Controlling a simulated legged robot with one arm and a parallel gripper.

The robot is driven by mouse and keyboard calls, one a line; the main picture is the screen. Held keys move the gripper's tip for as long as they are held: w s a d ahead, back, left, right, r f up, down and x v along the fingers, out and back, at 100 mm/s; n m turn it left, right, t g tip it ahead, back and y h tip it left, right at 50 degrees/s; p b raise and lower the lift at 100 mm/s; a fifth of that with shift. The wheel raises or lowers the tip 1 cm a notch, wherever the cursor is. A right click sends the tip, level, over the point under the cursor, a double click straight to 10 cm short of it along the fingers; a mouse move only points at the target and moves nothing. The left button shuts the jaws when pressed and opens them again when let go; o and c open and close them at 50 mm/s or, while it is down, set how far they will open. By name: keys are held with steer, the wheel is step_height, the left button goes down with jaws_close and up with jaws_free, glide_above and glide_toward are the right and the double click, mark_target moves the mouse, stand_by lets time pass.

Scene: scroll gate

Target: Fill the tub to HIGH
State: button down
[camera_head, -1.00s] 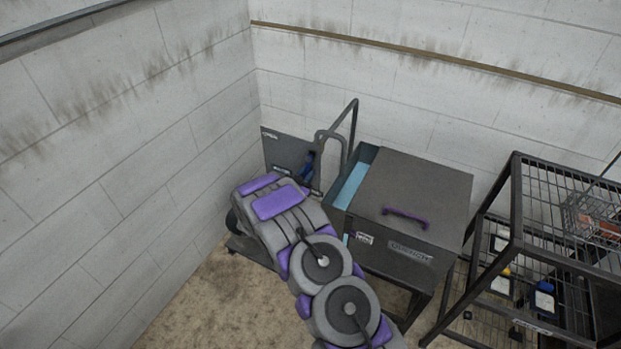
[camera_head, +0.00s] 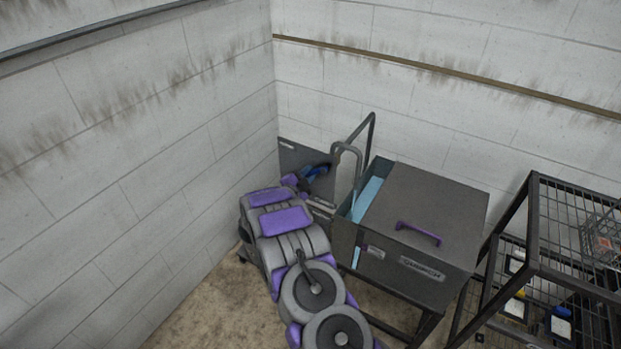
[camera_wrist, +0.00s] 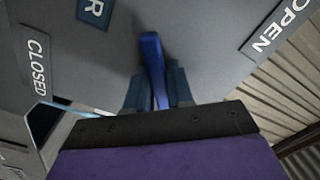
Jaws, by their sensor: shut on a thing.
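The grey tub (camera_head: 340,240) stands in the corner under a grey spout (camera_head: 347,148). Light blue water (camera_head: 367,197) shows in its open left part. A light blue strip (camera_head: 356,257) shows on its front; its level marks are too small to read. A dark panel (camera_head: 290,155) behind carries a blue lever (camera_head: 317,172). In the wrist view my gripper (camera_wrist: 157,92) is shut on the blue lever (camera_wrist: 151,55). A CLOSED label (camera_wrist: 37,65) is at left, an OPEN label (camera_wrist: 275,25) at right, and the lever lies between them.
A grey lid with a purple handle (camera_head: 418,233) covers the tub's right part. A black wire rack (camera_head: 535,230) stands at right with several items on it. White block walls (camera_head: 150,150) close the corner. Bare floor (camera_head: 215,310) shows at lower left.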

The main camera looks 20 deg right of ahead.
steer(key=shift+w+a+r+m, duration=0.1)
steer(key=shift+r+m, duration=0.05)
steer(key=shift+m, duration=0.15)
steer(key=c, duration=1.1)
jaws_free()
steer(key=shift+a, duration=0.1)
steer(key=shift+p+v, duration=1.35)
steer(key=shift+v, duration=7.3)
